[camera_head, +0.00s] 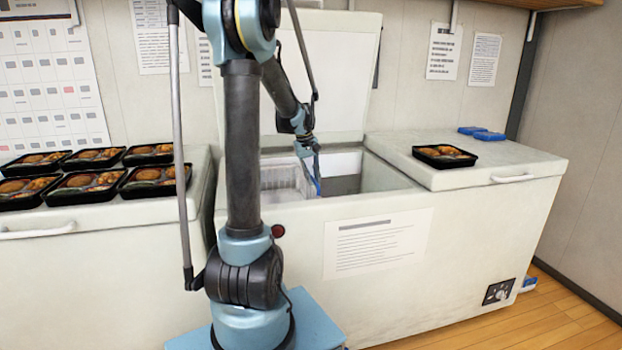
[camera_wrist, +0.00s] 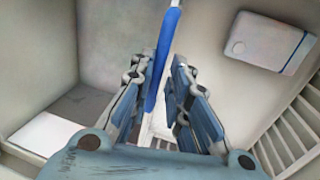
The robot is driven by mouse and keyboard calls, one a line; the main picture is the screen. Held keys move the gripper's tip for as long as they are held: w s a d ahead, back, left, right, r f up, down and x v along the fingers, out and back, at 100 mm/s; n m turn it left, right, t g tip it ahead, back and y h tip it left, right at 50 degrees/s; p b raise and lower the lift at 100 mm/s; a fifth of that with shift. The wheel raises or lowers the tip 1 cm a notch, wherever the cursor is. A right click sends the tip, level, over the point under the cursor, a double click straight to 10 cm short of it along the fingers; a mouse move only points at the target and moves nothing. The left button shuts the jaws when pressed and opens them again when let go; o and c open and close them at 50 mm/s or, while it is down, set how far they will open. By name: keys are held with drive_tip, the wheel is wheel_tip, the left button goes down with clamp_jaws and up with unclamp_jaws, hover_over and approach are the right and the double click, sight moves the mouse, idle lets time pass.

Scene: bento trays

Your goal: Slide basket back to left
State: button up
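The white slatted basket (camera_head: 284,181) sits inside the open chest freezer, at the left end of its opening. In the wrist view its slats (camera_wrist: 293,131) show at the lower right. My gripper (camera_head: 314,174) reaches down into the freezer at the basket's right side. In the wrist view the gripper (camera_wrist: 163,75) has its two blue-padded fingers apart. A long blue strip (camera_wrist: 167,45) runs between them, close to the left finger, with a gap to the right finger. Whether the strip belongs to the basket, and whether a finger touches it, I cannot tell.
The freezer's opening (camera_head: 350,183) is clear to the right of the basket. A food tray (camera_head: 444,156) and blue packs (camera_head: 488,135) lie on the closed right lid. Several food trays (camera_head: 93,181) stand on the left freezer. A white-and-blue box (camera_wrist: 265,42) is on the inner wall.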

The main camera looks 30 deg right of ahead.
drive_tip(key=shift+o, duration=1.3)
drive_tip(key=shift+w+a, duration=0.1)
drive_tip(key=shift+a, duration=0.15)
drive_tip(key=shift+d+r, duration=0.1)
drive_tip(key=shift+d, duration=0.05)
wheel_tip(320, 180, up, 12)
drive_tip(key=a, duration=0.2)
drive_tip(key=shift+w+a+f, duration=0.2)
drive_tip(key=shift+w, duration=0.2)
